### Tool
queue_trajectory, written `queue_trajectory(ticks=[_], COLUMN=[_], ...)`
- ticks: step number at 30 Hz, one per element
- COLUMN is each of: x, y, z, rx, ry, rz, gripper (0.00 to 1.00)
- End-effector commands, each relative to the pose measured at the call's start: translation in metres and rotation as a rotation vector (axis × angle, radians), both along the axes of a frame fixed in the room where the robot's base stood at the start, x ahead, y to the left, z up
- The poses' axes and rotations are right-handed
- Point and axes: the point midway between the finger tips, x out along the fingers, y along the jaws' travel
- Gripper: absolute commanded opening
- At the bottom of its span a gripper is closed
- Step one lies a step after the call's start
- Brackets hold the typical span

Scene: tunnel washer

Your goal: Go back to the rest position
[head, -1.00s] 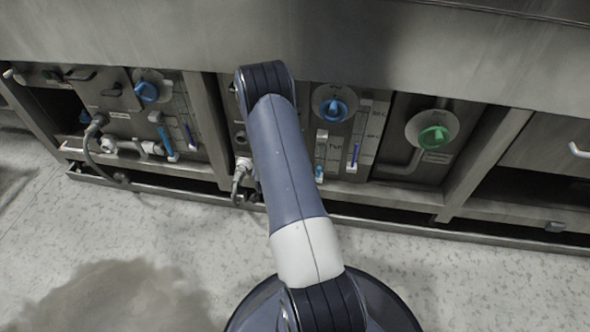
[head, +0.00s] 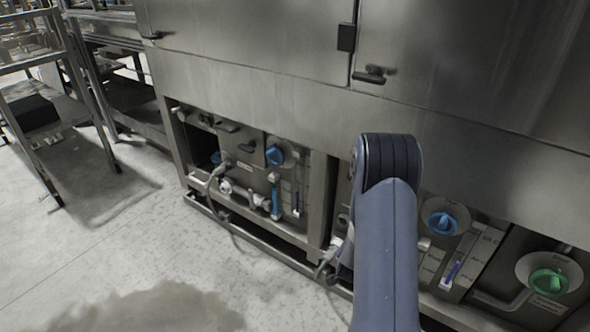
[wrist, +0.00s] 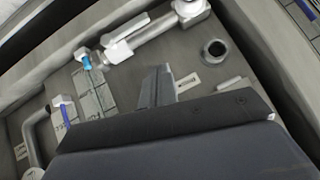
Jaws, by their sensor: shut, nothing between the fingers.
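My gripper (wrist: 158,80) shows in the wrist view with its dark fingers shut and empty. It is in front of a grey lower panel with pipes, apart from the fittings as far as I can tell. In the head view my arm rises at the right of centre and hides part of the washer's lower panels; the gripper itself is hidden there. The tunnel washer (head: 260,85) is a large grey steel body with open lower bays. They hold a left blue knob (head: 275,156), a right blue knob (head: 442,224) and a green knob (head: 548,283).
A blue-handled valve (wrist: 87,62) and a white pipe fitting (wrist: 125,45) are close to the gripper. A bottom rail (head: 262,262) runs along the washer's foot. Metal shelving (head: 95,125) stands at the far left. The pale floor (head: 110,240) at left front is clear.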

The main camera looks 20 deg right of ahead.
Motion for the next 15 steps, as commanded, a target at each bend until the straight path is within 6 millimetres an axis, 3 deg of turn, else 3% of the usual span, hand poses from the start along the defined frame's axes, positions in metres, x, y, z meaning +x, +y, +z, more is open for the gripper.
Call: queue_trajectory(ticks=[8,15], x=[0.002,0.017], y=[-0.002,-0.021], z=[-0.004,-0.03], rx=[-0.001,0.0], ry=[-0.001,0.001], rz=[0.0,-0.002], gripper=[0.0,0.0])
